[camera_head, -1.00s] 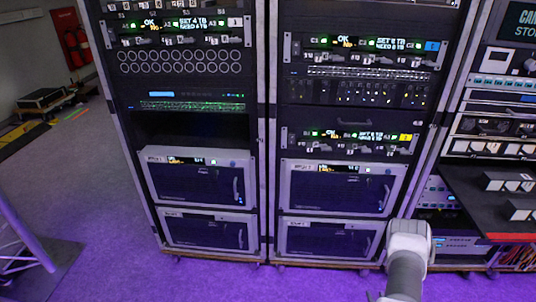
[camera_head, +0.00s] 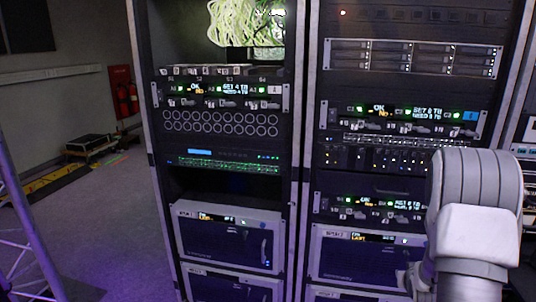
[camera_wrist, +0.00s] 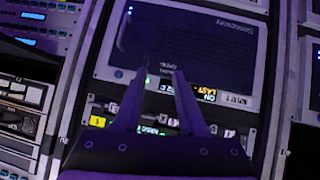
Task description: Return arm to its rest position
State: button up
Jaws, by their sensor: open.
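My arm (camera_head: 474,215) shows as white-grey links at the right of the head view, in front of the right rack. My gripper is out of sight in the head view. In the wrist view my gripper (camera_wrist: 160,85) has its two dark fingers spread apart with nothing between them. Beyond the fingers is a grey-framed rack unit (camera_wrist: 190,45), seen upside down. I cannot tell how far the fingertips are from it.
The left rack (camera_head: 222,150) and right rack (camera_head: 385,185) stand side by side. Bundled pale cables (camera_head: 245,22) fill the left rack's top. A truss stand (camera_head: 25,235) is at the left edge. Open floor (camera_head: 125,205) lies left of the racks.

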jog(key=s+a+r+g+y, duration=0.1)
jog(key=s+a+r, duration=0.3)
jog(key=a+r, duration=0.4)
jog(key=s+a+r+g+y, duration=0.1)
jog(key=s+a+r, duration=0.3)
jog(key=a+r, duration=0.45)
jog(key=s+a+r+n+g+y, duration=0.1)
jog(key=s+a+r, duration=0.2)
jog(key=s, duration=0.4)
jog(key=s+a+r+n, duration=0.1)
jog(key=s+a+r, duration=0.1)
jog(key=s+a, duration=0.35)
jog(key=s+a+r+n+g+y, duration=0.1)
jog(key=s+a+r, duration=0.15)
jog(key=s, duration=0.55)
notch_tip(320, 180, up, 19)
jog(key=p, duration=1.8)
jog(key=shift+d+f, duration=0.15)
jog(key=shift+d, duration=0.25)
jog(key=shift+s, duration=0.1)
